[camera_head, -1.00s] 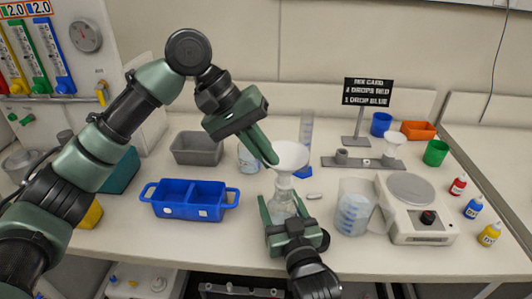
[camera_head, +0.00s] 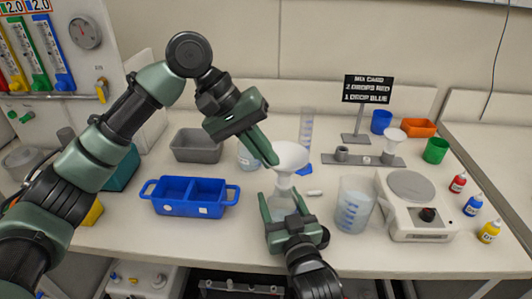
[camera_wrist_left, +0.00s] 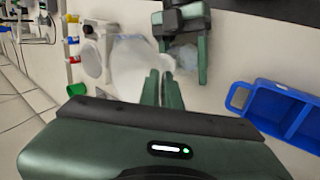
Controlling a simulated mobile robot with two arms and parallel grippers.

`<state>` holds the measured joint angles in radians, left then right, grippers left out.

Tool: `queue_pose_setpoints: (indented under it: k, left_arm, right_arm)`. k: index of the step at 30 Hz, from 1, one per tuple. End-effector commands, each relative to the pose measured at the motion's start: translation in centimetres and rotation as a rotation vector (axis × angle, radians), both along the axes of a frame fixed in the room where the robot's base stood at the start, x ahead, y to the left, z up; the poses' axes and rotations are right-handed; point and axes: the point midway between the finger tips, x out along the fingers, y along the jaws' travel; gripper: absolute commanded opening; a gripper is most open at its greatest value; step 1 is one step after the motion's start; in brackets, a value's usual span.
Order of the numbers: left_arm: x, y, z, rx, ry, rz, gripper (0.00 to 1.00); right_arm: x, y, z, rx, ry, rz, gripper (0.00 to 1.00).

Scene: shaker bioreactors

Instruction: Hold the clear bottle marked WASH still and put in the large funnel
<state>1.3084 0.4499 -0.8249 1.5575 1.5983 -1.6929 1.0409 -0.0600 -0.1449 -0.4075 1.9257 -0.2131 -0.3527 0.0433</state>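The large white funnel (camera_head: 291,156) is upright over the clear bottle (camera_head: 281,203), with its spout at the bottle's mouth. I cannot tell whether the spout is inside. My left gripper (camera_head: 271,158) is shut on the funnel's rim at its left side. In the left wrist view the funnel (camera_wrist_left: 132,68) is beside the left fingertips (camera_wrist_left: 160,75). My right gripper (camera_head: 284,205) has its fingers on both sides of the bottle, which stands upright, and looks shut on it. The WASH label cannot be read, and the right gripper covers the bottle's lower part.
A beaker (camera_head: 354,205) and a balance (camera_head: 415,205) stand close on the right. A blue two-part tray (camera_head: 190,209) is on the left. Behind are a graduated cylinder (camera_head: 307,128), another bottle (camera_head: 247,158) and a small funnel (camera_head: 394,138) in a stand.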

Motion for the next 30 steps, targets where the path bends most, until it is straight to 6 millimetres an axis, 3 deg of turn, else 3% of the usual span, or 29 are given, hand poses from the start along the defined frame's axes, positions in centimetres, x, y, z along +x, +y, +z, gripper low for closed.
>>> queue_pose_setpoints:
  k: [21, 24, 30]
  left_arm:
    - [0.01, 0.01, -0.59, 0.000, 0.000, 0.000, 0.00]
    - [0.01, 0.00, -0.57, 0.000, -0.001, 0.001, 0.26]
    - [0.01, 0.01, -0.59, 0.000, 0.000, 0.000, 0.29]
  right_arm:
    - [-0.01, 0.02, -0.06, 0.000, 0.001, 0.000, 0.00]
    - [-0.01, 0.02, -0.06, 0.000, 0.001, 0.000, 0.00]
    - [0.00, 0.01, -0.06, 0.000, 0.001, 0.000, 0.00]
